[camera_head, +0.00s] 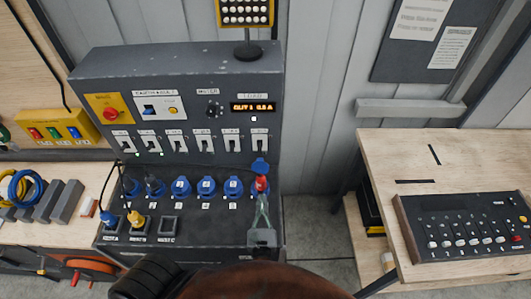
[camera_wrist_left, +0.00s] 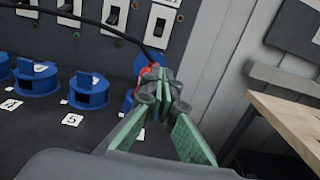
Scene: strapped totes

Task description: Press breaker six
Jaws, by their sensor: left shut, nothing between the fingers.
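Breaker six (camera_head: 260,141) is the rightmost white-framed switch in the row on the dark grey panel. It also shows in the left wrist view (camera_wrist_left: 160,22), above the fingertips. My left gripper (camera_head: 262,192) has green fingers and is shut with nothing between them. In the left wrist view its tips (camera_wrist_left: 162,84) are in front of the rightmost blue socket, below breaker six and apart from it. They partly hide that socket and a red piece (camera_wrist_left: 147,76) beside it. My right gripper is not in view.
A row of blue sockets (camera_head: 207,187) runs below the breakers. A black cable (camera_wrist_left: 88,20) crosses in front of the panel toward the rightmost socket. An orange display (camera_head: 253,107) sits above breaker six. A wooden table (camera_head: 385,155) with a mixer-like box (camera_head: 465,228) stands at right.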

